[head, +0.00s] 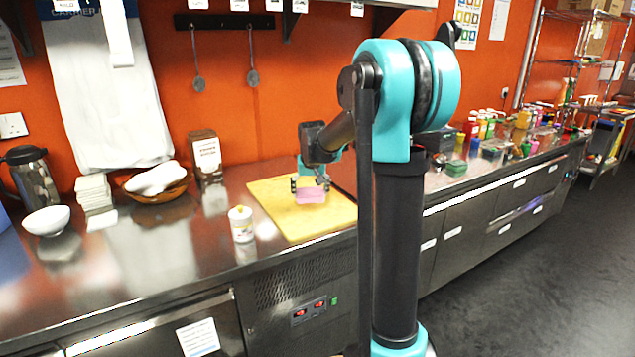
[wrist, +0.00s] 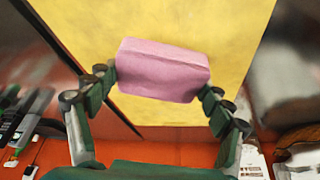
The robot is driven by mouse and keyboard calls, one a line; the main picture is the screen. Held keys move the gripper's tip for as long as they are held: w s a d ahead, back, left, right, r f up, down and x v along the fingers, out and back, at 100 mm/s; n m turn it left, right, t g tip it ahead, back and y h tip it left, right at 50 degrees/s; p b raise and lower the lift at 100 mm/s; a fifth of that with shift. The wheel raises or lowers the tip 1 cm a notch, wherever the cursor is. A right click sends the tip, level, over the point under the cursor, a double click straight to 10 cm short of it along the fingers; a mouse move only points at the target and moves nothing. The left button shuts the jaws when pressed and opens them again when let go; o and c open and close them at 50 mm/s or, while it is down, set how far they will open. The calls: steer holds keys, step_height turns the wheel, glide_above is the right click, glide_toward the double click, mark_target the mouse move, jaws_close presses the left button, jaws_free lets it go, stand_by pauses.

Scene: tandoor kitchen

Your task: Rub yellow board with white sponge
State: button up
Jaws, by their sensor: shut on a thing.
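The yellow board (head: 335,215) lies flat on the steel counter, and it fills the upper middle of the wrist view (wrist: 225,30). My gripper (head: 310,184) is over the board and is shut on a pink sponge (head: 311,196). No white sponge shows. In the wrist view the pink sponge (wrist: 162,75) sits between the two fingers of my gripper (wrist: 160,88), one at each end. The sponge is at or just above the board's surface; I cannot tell whether they touch. My arm hides the counter to the right of the board.
A white jar (head: 241,224) stands close to the board's left edge. A brown and white box (head: 206,157), a basket (head: 160,190), a white bowl (head: 46,220) and a dark jug (head: 30,175) are further left. Several bottles and tubs stand on the right of the counter.

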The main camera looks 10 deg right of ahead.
steer(key=shift+r, duration=1.8)
